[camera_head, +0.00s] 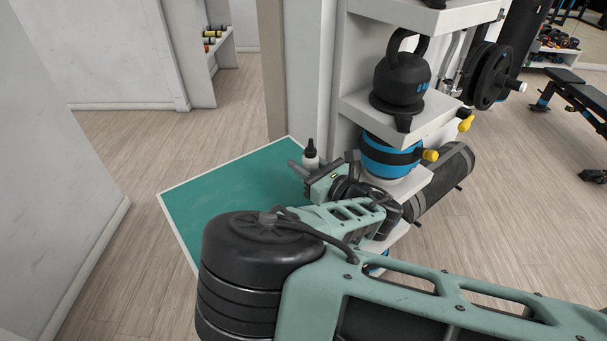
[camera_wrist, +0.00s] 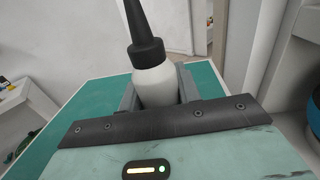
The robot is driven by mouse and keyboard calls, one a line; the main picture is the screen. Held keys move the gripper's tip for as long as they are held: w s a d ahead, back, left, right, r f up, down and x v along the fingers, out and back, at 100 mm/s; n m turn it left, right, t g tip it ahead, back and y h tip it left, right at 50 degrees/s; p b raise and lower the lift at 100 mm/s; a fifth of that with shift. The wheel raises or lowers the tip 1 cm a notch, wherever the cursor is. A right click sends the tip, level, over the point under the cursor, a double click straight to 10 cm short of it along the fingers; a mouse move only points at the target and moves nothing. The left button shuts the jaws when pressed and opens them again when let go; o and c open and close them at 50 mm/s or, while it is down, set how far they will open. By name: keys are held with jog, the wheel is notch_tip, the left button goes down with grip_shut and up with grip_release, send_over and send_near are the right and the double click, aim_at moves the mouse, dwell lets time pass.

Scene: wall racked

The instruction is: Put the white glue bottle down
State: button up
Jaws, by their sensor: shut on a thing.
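The white glue bottle (camera_head: 311,158) has a black pointed nozzle and stands out at the end of my arm in the head view. It also shows in the wrist view (camera_wrist: 155,84), roughly upright between the grey fingers. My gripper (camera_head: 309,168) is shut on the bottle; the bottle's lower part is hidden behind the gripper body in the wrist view. A green board or mat with a white border (camera_head: 225,190) lies beyond and below the gripper. I cannot tell whether the bottle touches it.
A white shelf rack (camera_head: 365,105) stands close to the right of my gripper, holding a black kettlebell (camera_head: 402,80) and a blue and black round item (camera_head: 385,157). A black roll (camera_head: 440,180) leans beside it. The green surface left of my gripper is bare.

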jog(key=shift+f+p, duration=0.45)
jog(key=shift+f, duration=1.7)
jog(key=shift+f, duration=0.2)
jog(key=o, duration=1)
jog(key=shift+r, duration=0.1)
jog(key=shift+r, duration=0.1)
jog(key=b+v, duration=0.3)
jog(key=v, duration=0.8)
jog(key=shift+s+d, duration=0.35)
